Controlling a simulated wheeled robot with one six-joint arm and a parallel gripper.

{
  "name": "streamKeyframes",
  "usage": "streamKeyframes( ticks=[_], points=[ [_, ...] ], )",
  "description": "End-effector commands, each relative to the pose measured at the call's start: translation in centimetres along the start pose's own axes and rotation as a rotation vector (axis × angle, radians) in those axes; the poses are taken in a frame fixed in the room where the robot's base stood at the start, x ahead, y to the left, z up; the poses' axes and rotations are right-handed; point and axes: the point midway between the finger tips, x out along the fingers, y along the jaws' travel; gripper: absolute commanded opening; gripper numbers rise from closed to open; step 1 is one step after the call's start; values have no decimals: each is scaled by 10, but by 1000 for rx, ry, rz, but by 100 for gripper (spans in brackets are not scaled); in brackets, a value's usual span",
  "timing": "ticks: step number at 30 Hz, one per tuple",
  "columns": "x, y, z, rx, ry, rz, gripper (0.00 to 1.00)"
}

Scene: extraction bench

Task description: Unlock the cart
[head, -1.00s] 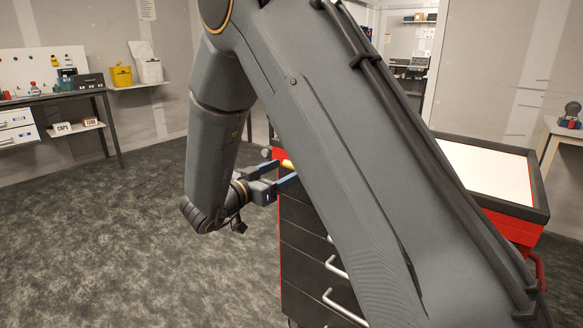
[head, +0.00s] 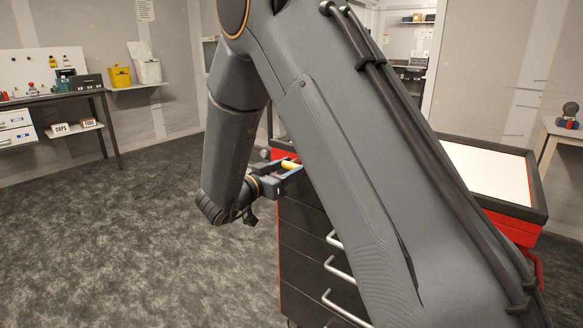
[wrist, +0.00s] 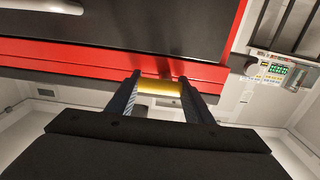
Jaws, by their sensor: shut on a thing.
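The cart (head: 305,250) is a red cabinet with dark drawer fronts and silver handles, standing behind my arm in the head view. A yellow bar-shaped piece (wrist: 160,88) shows at its red edge and looks like a lock lever; its label or position marks cannot be read. My gripper (wrist: 163,95) is shut on this yellow piece, one finger at each end of it. In the head view, my gripper (head: 285,175) is at the cart's left upper edge, and the yellow piece (head: 290,164) shows just above the fingers. My arm hides much of the cart.
The cart has a white top panel (head: 490,175) with a dark rim. A dark bench (head: 60,97) with bottles and boxes stands at the back left. A small table (head: 560,133) is at the right. The grey carpet left of the cart is clear.

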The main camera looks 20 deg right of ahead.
Motion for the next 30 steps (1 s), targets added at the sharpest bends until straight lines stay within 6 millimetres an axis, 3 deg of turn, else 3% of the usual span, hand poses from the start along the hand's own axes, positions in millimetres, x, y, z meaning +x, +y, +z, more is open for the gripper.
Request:
streamKeyframes(
  ticks=[11, 30],
  points=[
    [-1, 1, -4, -127, -2, 0, 25],
    [-1, -1, -8, -709, -2, -1, 25]
  ],
)
